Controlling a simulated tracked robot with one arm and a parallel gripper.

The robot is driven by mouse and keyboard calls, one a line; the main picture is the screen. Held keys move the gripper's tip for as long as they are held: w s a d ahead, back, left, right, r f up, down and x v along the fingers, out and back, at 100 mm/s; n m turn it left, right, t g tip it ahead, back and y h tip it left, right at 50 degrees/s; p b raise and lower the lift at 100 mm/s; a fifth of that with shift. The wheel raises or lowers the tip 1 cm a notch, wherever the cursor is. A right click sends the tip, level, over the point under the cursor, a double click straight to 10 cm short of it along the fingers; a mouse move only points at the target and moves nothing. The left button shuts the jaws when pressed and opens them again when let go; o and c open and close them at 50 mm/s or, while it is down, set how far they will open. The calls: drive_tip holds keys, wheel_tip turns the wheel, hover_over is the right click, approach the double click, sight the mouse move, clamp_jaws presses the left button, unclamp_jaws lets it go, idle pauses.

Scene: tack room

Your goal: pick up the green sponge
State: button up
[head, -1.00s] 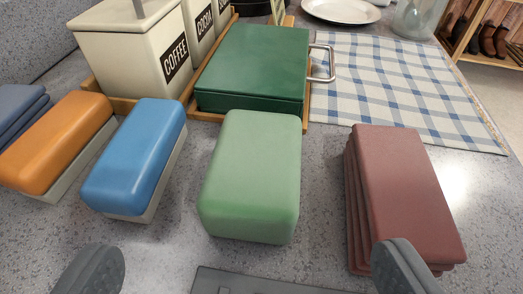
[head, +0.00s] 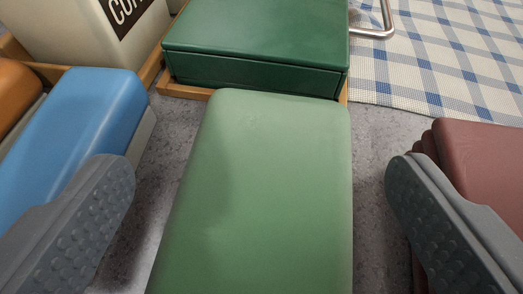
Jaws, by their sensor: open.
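The green sponge (head: 260,190) is a pale green block with rounded edges. It lies on the grey speckled counter in the middle of the head view, and its near end is cut off by the bottom edge of the picture. My gripper (head: 262,190) is open, with one grey ribbed finger to the left of the sponge and one to the right. A gap shows between the sponge and each finger. I see no contact.
A blue sponge (head: 85,125) is close by the left finger, with an orange one (head: 15,90) beyond it. A dark red stack (head: 480,160) is beside the right finger. A dark green box (head: 255,50) on a wooden tray stands just behind the sponge. A checked cloth (head: 430,65) lies behind right.

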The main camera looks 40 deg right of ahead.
drive_tip(key=shift+w+d, duration=0.1)
drive_tip(key=shift+w, duration=0.05)
drive_tip(key=c, duration=0.9)
drive_tip(key=shift+c, duration=0.2)
